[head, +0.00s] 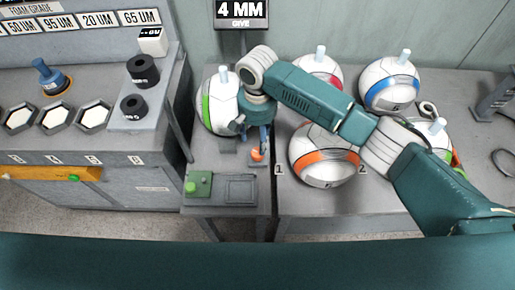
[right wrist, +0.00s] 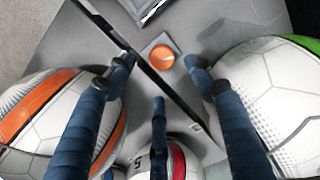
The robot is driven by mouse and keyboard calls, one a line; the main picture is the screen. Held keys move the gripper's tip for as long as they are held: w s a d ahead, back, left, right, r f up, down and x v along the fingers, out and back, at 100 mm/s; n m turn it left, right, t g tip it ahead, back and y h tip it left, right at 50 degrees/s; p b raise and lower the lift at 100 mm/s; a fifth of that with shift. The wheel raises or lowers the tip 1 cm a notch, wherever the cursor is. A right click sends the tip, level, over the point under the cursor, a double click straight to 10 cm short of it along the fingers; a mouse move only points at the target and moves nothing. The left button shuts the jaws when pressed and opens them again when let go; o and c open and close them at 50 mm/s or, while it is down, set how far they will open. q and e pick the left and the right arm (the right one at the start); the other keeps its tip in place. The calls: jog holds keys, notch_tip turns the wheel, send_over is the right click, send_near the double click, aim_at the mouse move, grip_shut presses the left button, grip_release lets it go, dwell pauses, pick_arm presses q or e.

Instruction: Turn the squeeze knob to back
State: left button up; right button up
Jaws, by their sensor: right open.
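A small orange round knob (head: 257,154) stands on a square grey base on the middle table, at the front of the ball stand; I take it to be the squeeze knob. It also shows in the right wrist view (right wrist: 163,58), lying beyond the gap between my fingertips. My right gripper (head: 258,138) is just above and behind the knob, blue fingers spread, holding nothing. In the right wrist view its fingers (right wrist: 161,70) are wide apart on either side of the knob, with a third below. I cannot tell how the knob is turned. My left gripper is out of view.
A ball with green panels (head: 218,103) stands close left of my right gripper. An orange-panelled ball (head: 325,153) is close to its right, with more balls behind. A green button box (head: 198,184) sits in front. A console with black knobs (head: 143,70) is at left.

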aim_at(257, 153)
notch_tip(257, 153, down, 4)
jog(key=shift+r, duration=0.25)
notch_tip(257, 153, down, 4)
jog(key=shift+f, duration=0.75)
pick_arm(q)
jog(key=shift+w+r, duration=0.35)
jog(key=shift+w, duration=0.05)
pick_arm(e)
jog(key=c, duration=1.1)
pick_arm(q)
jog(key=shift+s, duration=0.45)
